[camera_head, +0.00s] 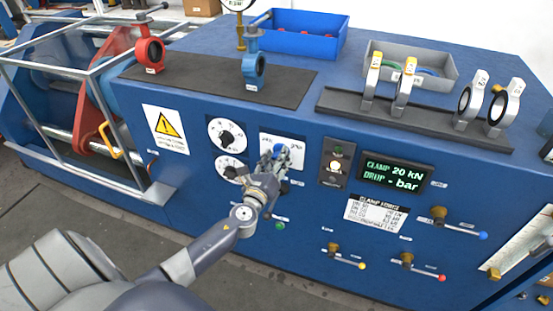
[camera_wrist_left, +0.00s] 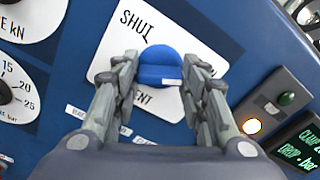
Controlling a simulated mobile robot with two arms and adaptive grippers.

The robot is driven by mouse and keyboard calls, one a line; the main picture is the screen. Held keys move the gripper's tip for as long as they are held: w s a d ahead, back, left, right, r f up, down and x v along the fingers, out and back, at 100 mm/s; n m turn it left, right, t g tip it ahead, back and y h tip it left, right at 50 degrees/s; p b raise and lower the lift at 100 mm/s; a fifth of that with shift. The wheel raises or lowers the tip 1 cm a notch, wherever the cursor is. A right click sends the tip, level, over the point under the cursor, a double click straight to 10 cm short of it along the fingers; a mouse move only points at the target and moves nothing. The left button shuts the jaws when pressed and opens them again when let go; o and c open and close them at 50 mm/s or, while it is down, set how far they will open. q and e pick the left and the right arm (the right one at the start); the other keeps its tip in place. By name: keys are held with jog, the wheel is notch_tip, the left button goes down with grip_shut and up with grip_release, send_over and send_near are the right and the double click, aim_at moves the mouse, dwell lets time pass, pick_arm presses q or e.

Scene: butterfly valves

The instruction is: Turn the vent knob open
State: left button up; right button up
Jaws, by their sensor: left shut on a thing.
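The vent knob is a round blue knob (camera_wrist_left: 160,66) with a small white mark. It sits on a white plate (camera_wrist_left: 110,62) whose visible letters read "SHUT" and "ENT" in the left wrist view. My left gripper (camera_wrist_left: 160,78) has its two fingers on either side of the knob, shut on it. In the head view my left gripper (camera_head: 278,155) reaches up to the white plate on the blue front panel and hides much of the plate and knob. My right gripper is not in view.
Two round gauges (camera_head: 226,134) sit left of the plate. A lamp panel (camera_head: 336,164) and a green display (camera_head: 395,174) sit right of it. Several small valve handles (camera_head: 466,230) stick out lower right. Red and blue butterfly valves (camera_head: 150,54) stand on top.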

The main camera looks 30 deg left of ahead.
pick_arm(q)
jog(key=o, duration=1.1)
jog(key=shift+c, duration=0.2)
jog(key=v, duration=1.2)
jog(key=shift+f, duration=0.1)
jog(key=s+f+n+g+h, duration=0.1)
jog(key=s+f+n+g, duration=0.3)
jog(key=f, duration=0.8)
jog(key=s+f+n+g, duration=0.2)
jog(key=s+f+n, duration=0.3)
jog(key=f, duration=0.6)
jog(key=s+f+n+g+h, duration=0.1)
jog(key=s+f+n+g, duration=0.3)
jog(key=f, duration=0.8)
jog(key=s+d+f+n+g, duration=0.2)
jog(key=s+d+f+n, duration=0.1)
jog(key=s, duration=0.6)
jog(key=s+d+f+n+g+h, duration=0.1)
jog(key=s+d+f+n+g, duration=0.1)
jog(key=s+d+f+n, duration=0.2)
jog(key=s+d+f+n+g+h, duration=0.1)
jog(key=s+d+f+n, duration=0.3)
jog(key=s+f, duration=0.5)
jog(key=s+n+g, duration=0.1)
jog(key=s, duration=0.5)
